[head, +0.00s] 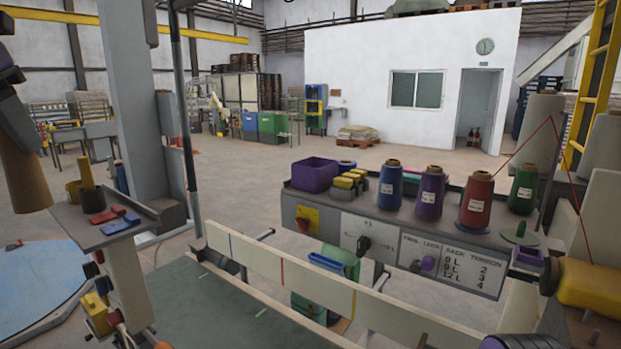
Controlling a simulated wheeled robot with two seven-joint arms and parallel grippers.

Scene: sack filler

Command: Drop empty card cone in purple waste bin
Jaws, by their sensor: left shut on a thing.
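My left gripper (14,112) is at the left edge, partly cut off by the frame. It is shut on a brown card cone (24,172), which hangs below it in the air with no thread visible on it. The purple waste bin (314,175) is an open box on the back left end of the grey machine top, well to the right of the gripper. The bin's inside is only partly visible. My right gripper is not in view.
Blue, purple, red and green thread cones (477,199) stand along the machine top (400,215). Yellow-topped items (350,180) sit right of the bin. A grey post (135,100) and a small shelf (105,225) with red and blue pieces stand between the cone and bin.

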